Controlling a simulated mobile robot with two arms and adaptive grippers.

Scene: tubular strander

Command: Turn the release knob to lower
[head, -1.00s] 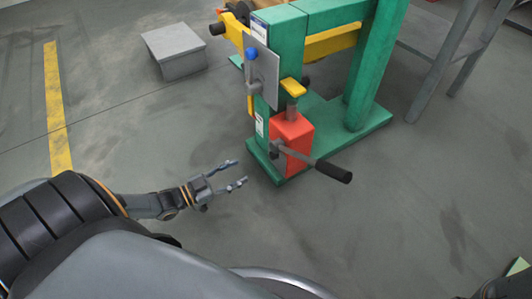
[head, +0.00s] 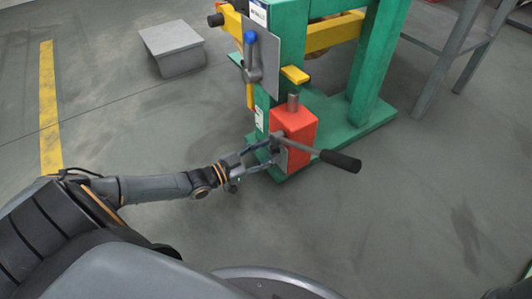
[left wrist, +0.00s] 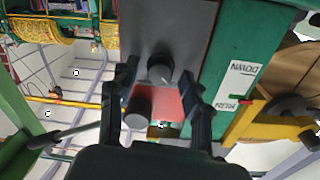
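The red jack (head: 296,126) stands at the foot of the green frame, with a long lever ending in a black grip (head: 340,160). My left gripper (head: 271,152) is at the jack's left face, fingers open and apart. In the left wrist view a dark round knob (left wrist: 160,68) shows on a grey plate, ahead of and between the open fingers. A grey cylinder (left wrist: 138,116) shows closer, near the left finger; contact cannot be told. In the head view the fingers hide most of the knob area. My right gripper is not in view.
The green frame (head: 370,65) rises behind the jack, with a grey plate and blue-topped lever (head: 251,58) above. A yellow tab (head: 294,75) juts over the jack. A grey block (head: 171,45) stands at the back left. The floor in front is clear.

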